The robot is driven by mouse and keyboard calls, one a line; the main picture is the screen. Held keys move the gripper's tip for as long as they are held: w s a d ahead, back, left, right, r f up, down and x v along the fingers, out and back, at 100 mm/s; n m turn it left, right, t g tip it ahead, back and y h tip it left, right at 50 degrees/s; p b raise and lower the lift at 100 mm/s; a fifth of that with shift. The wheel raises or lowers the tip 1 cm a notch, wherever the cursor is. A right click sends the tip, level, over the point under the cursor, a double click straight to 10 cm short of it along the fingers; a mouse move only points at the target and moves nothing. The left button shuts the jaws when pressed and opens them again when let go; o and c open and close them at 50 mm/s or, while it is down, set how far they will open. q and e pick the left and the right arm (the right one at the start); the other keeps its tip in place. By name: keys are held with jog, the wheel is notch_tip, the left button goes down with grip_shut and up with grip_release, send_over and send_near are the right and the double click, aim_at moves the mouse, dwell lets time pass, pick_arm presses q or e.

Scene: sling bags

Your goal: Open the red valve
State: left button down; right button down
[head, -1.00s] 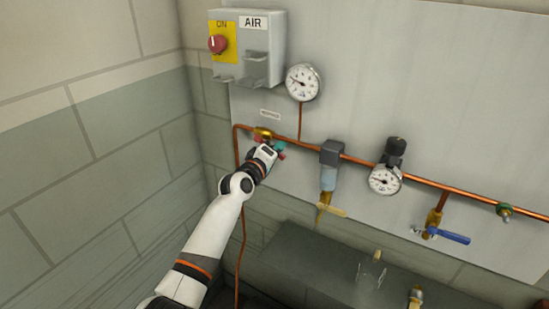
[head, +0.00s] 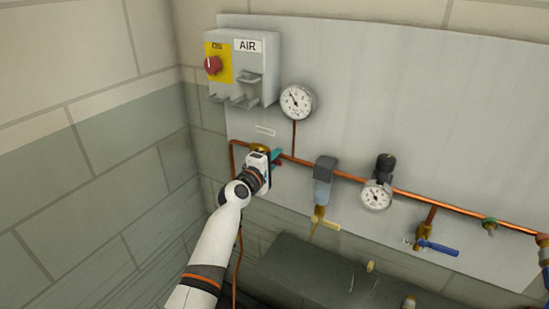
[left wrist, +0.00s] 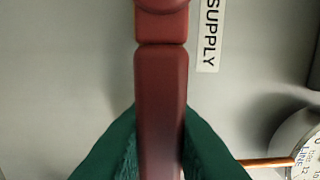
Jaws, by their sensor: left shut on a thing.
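The red valve's lever handle (left wrist: 161,95) runs upright through the middle of the left wrist view, with its rounded pivot end at the top. My left gripper (left wrist: 160,135) is shut on the lower part of this lever, one green finger on each side. In the head view, the valve's brass body (head: 260,148) sits on the copper pipe near its left bend. My left gripper (head: 276,157) is at the valve there, and its wrist hides much of the lever. My right gripper does not show.
A SUPPLY label (left wrist: 210,32) is beside the lever. A round gauge (head: 296,101) and the AIR switch box (head: 257,68) are above. The copper pipe (head: 345,175) runs right past a filter (head: 323,180), a second gauge (head: 376,196) and a blue-handled valve (head: 437,247). A grey bench (head: 310,268) stands below.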

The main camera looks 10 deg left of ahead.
pick_arm(q)
jog(key=c, duration=1.3)
grip_release()
jog(key=v, duration=1.2)
jog(key=shift+b, duration=0.4)
